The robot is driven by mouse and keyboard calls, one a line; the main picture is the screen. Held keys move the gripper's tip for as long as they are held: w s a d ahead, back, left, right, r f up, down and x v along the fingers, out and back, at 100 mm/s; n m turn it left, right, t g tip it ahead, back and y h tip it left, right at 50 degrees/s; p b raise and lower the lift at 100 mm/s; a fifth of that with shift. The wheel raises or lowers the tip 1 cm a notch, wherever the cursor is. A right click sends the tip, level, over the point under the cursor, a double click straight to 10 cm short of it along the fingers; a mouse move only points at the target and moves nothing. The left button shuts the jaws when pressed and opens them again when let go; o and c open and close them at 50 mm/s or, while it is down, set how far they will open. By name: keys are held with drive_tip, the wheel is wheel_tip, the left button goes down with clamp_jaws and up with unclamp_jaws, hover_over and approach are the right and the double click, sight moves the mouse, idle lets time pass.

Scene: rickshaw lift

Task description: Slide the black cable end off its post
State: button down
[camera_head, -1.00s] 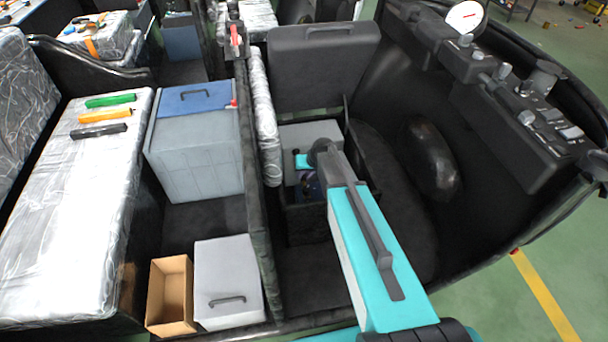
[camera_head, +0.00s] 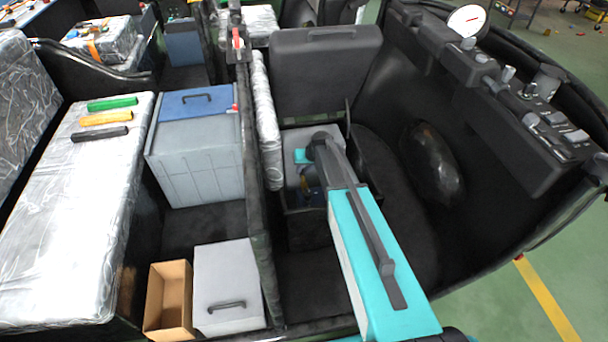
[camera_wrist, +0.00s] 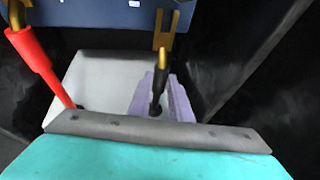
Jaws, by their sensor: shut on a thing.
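In the wrist view, my gripper (camera_wrist: 160,88) has lavender fingers closed around the black cable end (camera_wrist: 157,100). The cable end's brass fork (camera_wrist: 162,42) sticks out beyond the fingers, over a dark blue surface (camera_wrist: 95,12). No post shows clearly between its prongs. To the left, a red cable end (camera_wrist: 42,65) with a brass lug (camera_wrist: 14,38) sits by a brass post at the picture's edge. In the head view, my teal and grey arm reaches into the open seat compartment; the fingers and cable end are too small to make out there.
The compartment has a dark rim (camera_head: 310,222), with a raised black seat lid (camera_head: 325,68) behind it. A dark partition (camera_head: 255,190) stands to its left. Beyond are a grey box with a blue lid (camera_head: 195,150), a cardboard box (camera_head: 168,300) and a silver bench (camera_head: 75,210).

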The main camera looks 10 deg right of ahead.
drive_tip(key=shift+w+a+r, duration=0.1)
drive_tip(key=shift+w+r, duration=0.05)
drive_tip(key=shift+w, duration=0.1)
drive_tip(key=c, duration=2)
unclamp_jaws()
drive_tip(key=o, duration=0.4)
drive_tip(key=shift+s, duration=0.1)
drive_tip(key=shift+s+d+r, duration=0.2)
drive_tip(key=shift+s+r, duration=0.05)
drive_tip(key=shift+r, duration=0.2)
drive_tip(key=b+v, duration=0.1)
drive_tip(key=v, duration=1.1)
drive_tip(key=shift+r+b, duration=0.3)
drive_tip(key=shift+r, duration=0.05)
drive_tip(key=shift+s, duration=0.1)
